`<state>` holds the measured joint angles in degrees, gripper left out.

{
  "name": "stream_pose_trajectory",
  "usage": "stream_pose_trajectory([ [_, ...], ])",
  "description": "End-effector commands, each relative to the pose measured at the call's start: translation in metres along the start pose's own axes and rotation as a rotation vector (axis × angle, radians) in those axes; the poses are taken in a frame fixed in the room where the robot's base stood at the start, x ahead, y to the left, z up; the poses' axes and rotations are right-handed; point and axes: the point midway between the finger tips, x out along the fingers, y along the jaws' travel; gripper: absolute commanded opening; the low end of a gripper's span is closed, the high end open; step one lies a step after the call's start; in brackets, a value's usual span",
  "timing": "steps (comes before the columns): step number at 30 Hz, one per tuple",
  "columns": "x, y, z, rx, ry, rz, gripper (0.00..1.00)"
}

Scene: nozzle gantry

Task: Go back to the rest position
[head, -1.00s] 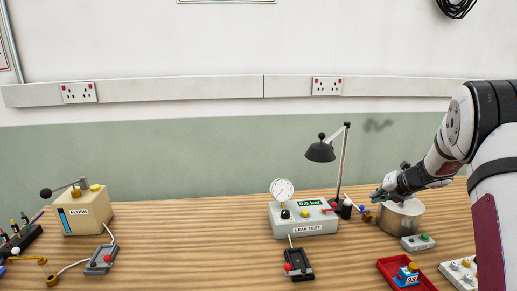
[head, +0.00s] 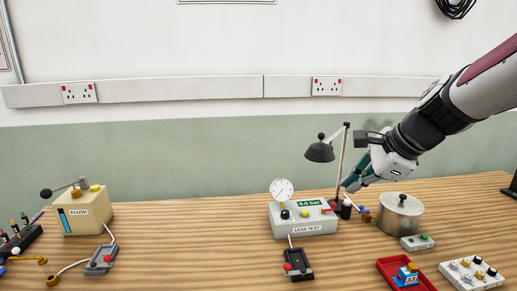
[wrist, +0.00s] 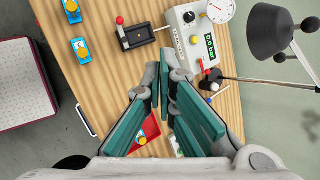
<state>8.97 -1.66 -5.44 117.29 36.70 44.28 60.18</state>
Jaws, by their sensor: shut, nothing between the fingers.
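My gripper (head: 350,186) is shut and empty. In the head view it hangs in the air above the bench, between the black desk lamp (head: 320,150) and the metal pot (head: 401,212) with its lid on. In the wrist view its teal fingers (wrist: 164,95) come close together with nothing seen between them. My arm reaches in from the upper right of the head view.
The leak test box (head: 303,218) with its dial stands left of the gripper. A red tray (head: 385,265) holding a blue block and a white knob tray (head: 472,273) are at the front right. The flush box (head: 85,212) is far left.

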Motion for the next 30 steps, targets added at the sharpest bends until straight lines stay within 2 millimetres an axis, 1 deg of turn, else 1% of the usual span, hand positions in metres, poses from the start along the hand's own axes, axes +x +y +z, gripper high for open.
stream_pose_trajectory([
  [1, -0.014, 0.018, 0.011, -0.133, 0.009, 0.01, 0.0],
  [5, -0.042, 0.068, 0.026, -0.503, 0.045, 0.057, 0.0],
  [6, -0.05, 0.084, 0.029, -0.616, 0.057, 0.074, 0.0],
  [10, -0.072, 0.134, 0.03, -0.979, 0.098, 0.132, 0.0],
  [12, -0.082, 0.159, 0.028, -1.167, 0.122, 0.167, 0.0],
  [15, -0.093, 0.19, 0.02, -1.402, 0.156, 0.219, 0.0],
  [18, -0.1, 0.211, 0.012, -1.58, 0.183, 0.266, 0.0],
  [21, -0.104, 0.224, 0.006, -1.69, 0.199, 0.301, 0.0],
  [25, -0.106, 0.23, 0.003, -1.749, 0.208, 0.32, 0.0],
  [30, -0.106, 0.23, 0.003, -1.752, 0.208, 0.322, 0.0],
])
